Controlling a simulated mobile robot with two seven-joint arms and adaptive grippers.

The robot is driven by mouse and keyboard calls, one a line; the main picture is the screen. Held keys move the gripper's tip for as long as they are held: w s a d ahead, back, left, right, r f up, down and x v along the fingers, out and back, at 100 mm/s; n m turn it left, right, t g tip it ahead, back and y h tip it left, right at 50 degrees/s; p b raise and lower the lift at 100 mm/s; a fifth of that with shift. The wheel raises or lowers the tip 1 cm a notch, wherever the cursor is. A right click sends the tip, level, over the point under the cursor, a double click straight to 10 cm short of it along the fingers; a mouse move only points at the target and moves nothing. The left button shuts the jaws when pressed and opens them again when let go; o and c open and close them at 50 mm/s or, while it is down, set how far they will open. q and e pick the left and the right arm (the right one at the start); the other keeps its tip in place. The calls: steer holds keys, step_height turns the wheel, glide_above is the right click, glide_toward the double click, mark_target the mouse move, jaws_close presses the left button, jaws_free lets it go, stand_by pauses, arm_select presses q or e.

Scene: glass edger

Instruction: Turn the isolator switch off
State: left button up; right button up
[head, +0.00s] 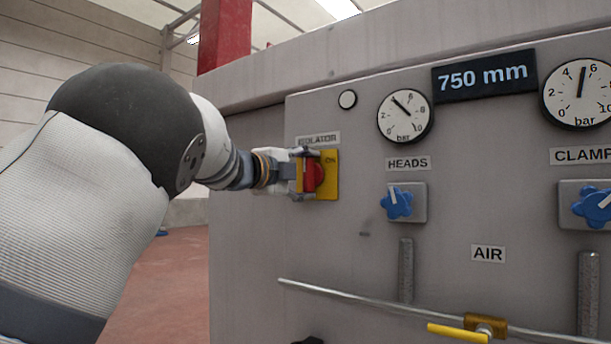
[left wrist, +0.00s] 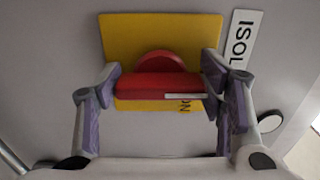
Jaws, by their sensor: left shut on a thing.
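The isolator switch is a red rotary handle (head: 314,175) on a yellow plate (head: 332,160), mounted on the grey machine panel under the ISOLATOR label (head: 319,138). "ON" shows at the right of the plate. My left gripper (head: 303,174) is at the switch with its fingers on the handle. In the left wrist view the red handle (left wrist: 158,86) lies between the two fingers of my left gripper (left wrist: 160,88), with the yellow plate (left wrist: 200,32) behind. My right gripper is not in view.
To the right are a HEADS gauge (head: 405,117), a blue HEADS knob (head: 397,202), a 750 mm display (head: 484,77) and a CLAMP gauge (head: 579,93). A pipe (head: 390,307) with a yellow lever (head: 458,332) runs low across the panel. Open floor lies left of the machine.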

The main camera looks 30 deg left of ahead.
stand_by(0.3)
arm_select(q)
steer(key=o, duration=1.2)
steer(key=s, duration=0.8)
steer(key=s+a, duration=0.1)
steer(key=s, duration=0.3)
